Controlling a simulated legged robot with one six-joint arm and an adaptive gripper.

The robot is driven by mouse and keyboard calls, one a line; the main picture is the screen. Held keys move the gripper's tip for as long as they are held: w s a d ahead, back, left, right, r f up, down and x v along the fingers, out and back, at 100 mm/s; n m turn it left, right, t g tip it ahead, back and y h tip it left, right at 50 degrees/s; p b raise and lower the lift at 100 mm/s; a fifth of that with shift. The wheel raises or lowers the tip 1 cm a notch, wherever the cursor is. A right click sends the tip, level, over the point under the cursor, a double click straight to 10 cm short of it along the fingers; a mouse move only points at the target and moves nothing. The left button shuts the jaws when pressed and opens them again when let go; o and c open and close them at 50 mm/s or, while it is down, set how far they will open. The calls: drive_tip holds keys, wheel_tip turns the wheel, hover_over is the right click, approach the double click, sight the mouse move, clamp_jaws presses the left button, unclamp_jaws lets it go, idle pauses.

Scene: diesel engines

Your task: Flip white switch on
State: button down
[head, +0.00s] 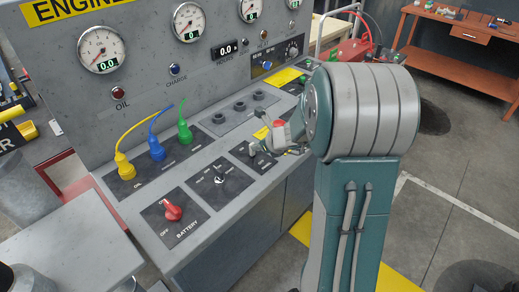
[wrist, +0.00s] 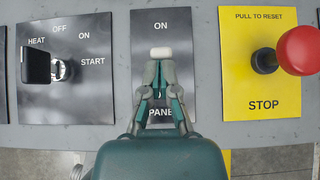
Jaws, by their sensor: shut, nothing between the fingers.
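The white switch (wrist: 161,52) stands out from a black plate (wrist: 178,28) marked ON above and PANEL below, in the wrist view. My gripper (wrist: 161,72) is shut and empty. Its fingertips lie just below the white switch in that picture, close to it; I cannot tell whether they touch it. The fingers cover the middle of the plate and part of its lower label. In the head view my gripper (head: 262,147) is over the console's sloping panel, partly hidden by my arm, and the white switch cannot be made out there.
A key switch (wrist: 58,69) is left of the plate, and a red stop button (wrist: 298,50) on a yellow plate (wrist: 240,95) sticks out to the right. A red battery knob (head: 173,212) and plugs with yellow, blue and green cables stand farther left on the console.

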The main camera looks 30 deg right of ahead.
drive_tip(key=shift+w+a+r, duration=0.1)
drive_tip(key=shift+w, duration=0.15)
drive_tip(key=shift+r, duration=0.1)
drive_tip(key=shift+r, duration=0.75)
